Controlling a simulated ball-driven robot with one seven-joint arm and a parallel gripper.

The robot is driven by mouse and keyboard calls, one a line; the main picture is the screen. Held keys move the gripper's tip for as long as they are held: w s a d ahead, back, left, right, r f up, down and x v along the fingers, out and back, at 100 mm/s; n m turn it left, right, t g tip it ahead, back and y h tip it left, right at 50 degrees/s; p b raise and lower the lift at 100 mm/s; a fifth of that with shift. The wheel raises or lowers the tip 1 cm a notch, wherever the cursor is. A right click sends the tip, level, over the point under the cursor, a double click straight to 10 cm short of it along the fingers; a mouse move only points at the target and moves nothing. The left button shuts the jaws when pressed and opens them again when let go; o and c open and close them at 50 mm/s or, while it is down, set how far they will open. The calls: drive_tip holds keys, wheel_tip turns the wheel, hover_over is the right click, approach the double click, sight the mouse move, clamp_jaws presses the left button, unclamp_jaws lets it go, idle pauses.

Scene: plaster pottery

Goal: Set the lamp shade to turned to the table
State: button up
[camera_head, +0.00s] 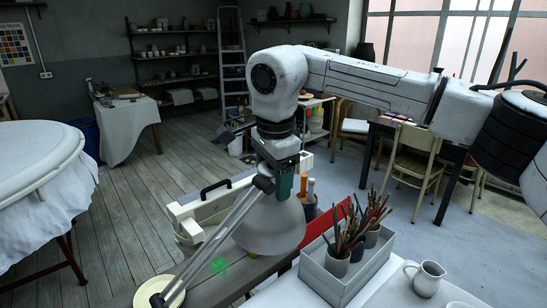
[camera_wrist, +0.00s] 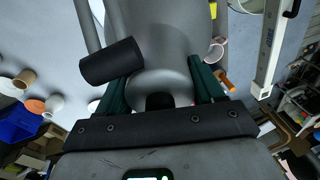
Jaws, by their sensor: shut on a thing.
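The lamp shade (camera_head: 268,226) is a grey dome in the head view, its wide end facing down over the table (camera_head: 225,280). The lamp's thin double arm (camera_head: 218,238) slopes from the top of the shade down left to a round cream base (camera_head: 158,291). My gripper (camera_head: 284,192) comes down on the top of the shade from above. In the wrist view, the green fingers of my gripper (camera_wrist: 157,82) stand either side of the narrow end of the shade (camera_wrist: 165,35) and are shut on it. The lamp's dark joint (camera_wrist: 110,63) is beside the left finger. The shade's inside is hidden.
Open floor (camera_head: 140,220) lies left.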

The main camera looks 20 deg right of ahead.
drive_tip(key=shift+f+g+p, duration=0.25)
drive_tip(key=shift+g+p, duration=0.35)
drive_tip(key=shift+p, duration=0.1)
drive_tip(key=shift+s+d+f+h, duration=0.1)
drive_tip(key=shift+f+h, duration=0.2)
drive_tip(key=o, duration=1.4)
drive_tip(key=shift+o, duration=0.2)
drive_tip(key=shift+r, duration=0.1)
drive_tip(key=r, duration=0.7)
drive_tip(key=a+r+b, duration=0.1)
drive_tip(key=r, duration=0.2)
drive_tip(key=shift+r, duration=0.3)
drive_tip(key=shift+s+f, duration=0.1)
